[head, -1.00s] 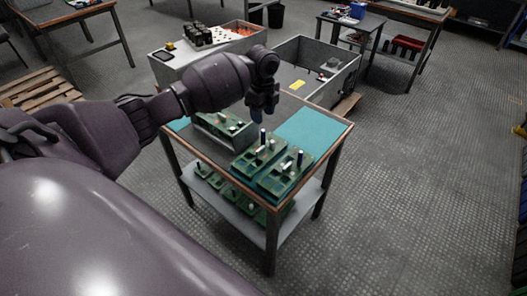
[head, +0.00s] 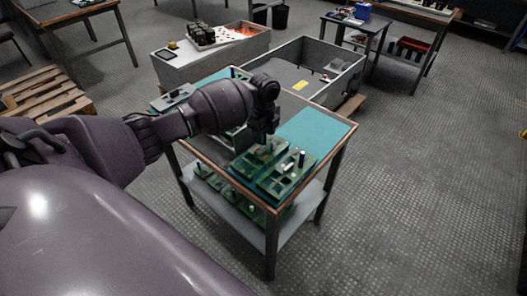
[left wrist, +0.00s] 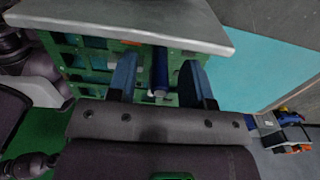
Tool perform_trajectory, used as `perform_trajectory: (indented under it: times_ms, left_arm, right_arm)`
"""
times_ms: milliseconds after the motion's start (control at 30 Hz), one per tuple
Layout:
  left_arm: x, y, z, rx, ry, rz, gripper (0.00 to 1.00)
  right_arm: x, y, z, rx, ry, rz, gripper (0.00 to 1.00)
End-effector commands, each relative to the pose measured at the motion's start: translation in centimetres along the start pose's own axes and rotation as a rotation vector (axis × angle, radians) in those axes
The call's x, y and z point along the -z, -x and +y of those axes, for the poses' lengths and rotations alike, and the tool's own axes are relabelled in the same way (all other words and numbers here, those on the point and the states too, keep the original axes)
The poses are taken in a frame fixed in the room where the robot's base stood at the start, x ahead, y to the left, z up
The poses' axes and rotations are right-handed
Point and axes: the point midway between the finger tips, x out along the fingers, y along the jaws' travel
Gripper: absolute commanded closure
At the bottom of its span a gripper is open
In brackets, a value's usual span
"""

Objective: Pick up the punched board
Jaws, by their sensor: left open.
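Two green punched boards with square cut-outs lie side by side on the table's teal mat: a left one (head: 250,165) and a right one (head: 279,184). The right one carries a dark upright cylinder (head: 301,158) and a pale one. My left gripper (head: 262,143) is low over the left board and hides part of it. In the left wrist view its blue fingers (left wrist: 160,88) are open on either side of a dark blue cylinder (left wrist: 160,68), with a green punched board (left wrist: 85,60) behind them. Contact cannot be told. My right gripper is out of view.
A grey-walled tray (head: 226,138) stands close behind my left gripper; its edge (left wrist: 130,22) crosses the wrist view. More green boards (head: 228,192) lie on the lower shelf. Bare teal mat (head: 315,128) is free at the right. A large grey bin (head: 335,88) stands behind the table.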

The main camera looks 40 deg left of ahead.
Motion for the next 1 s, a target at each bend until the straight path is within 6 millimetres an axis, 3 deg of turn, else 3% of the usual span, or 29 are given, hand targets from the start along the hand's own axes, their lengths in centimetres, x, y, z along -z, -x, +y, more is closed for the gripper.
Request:
perform_trajectory:
  times_ms: [33,300,333,767,1000]
  left_arm:
    - [0.0,0.1,0.0,0.001,0.0,0.0,0.57]
    - [0.0,0.1,0.0,0.0,0.0,0.0,0.98]
    - [0.0,0.1,0.0,0.0,0.0,0.0,1.0]
    - [0.0,0.4,0.0,0.001,0.0,-0.001,1.0]
    - [-0.1,3.8,-0.1,0.008,0.001,-0.002,1.0]
  right_arm:
    - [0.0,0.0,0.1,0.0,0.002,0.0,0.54]
    - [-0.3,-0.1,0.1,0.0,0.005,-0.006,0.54]
    - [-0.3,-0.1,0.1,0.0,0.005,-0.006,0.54]
    - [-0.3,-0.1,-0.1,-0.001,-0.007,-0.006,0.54]
    - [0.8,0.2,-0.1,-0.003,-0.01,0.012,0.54]
